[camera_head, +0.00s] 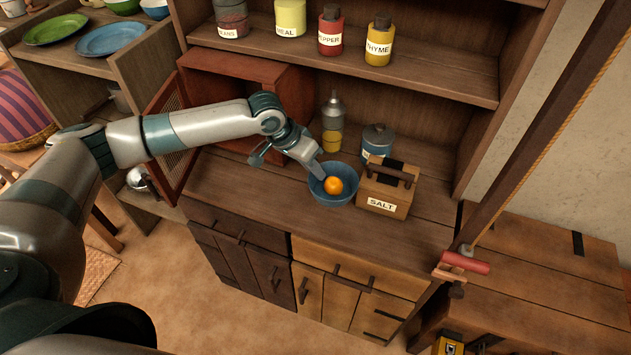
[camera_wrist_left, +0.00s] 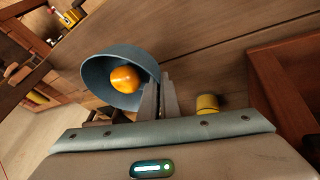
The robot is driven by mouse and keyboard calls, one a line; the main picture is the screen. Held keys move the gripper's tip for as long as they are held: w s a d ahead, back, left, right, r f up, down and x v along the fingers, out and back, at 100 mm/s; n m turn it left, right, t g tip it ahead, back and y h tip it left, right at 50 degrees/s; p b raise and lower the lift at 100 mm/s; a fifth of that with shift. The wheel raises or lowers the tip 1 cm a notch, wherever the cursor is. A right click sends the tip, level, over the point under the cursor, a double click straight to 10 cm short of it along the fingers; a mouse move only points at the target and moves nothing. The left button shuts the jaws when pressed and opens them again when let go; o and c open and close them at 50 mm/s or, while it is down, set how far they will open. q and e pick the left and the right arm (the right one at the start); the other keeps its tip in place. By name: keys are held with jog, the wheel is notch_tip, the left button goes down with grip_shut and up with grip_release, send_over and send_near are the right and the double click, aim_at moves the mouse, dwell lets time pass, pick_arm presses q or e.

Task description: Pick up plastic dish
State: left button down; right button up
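A round blue bowl-shaped dish (camera_head: 331,199) is at the front of the wooden counter, with an orange (camera_head: 333,185) inside it. In the left wrist view the dish (camera_wrist_left: 97,72) and the orange (camera_wrist_left: 125,79) show just left of the fingers. My left gripper (camera_head: 317,169) is at the dish's left rim. Its fingers (camera_wrist_left: 161,88) are close together with the rim between them, one inside and one outside. Whether the dish is clear of the counter cannot be told. My right gripper is not in view.
A wooden salt box (camera_head: 388,190) stands close right of the dish. A reddish open cabinet (camera_head: 245,75) is behind my left arm. The counter's left part is clear.

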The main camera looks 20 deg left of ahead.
pick_arm(q)
jog(key=s+b, duration=0.5)
jog(key=s, duration=1.4)
jog(key=shift+s+a+b, duration=0.3)
jog(key=shift+a+b, duration=0.05)
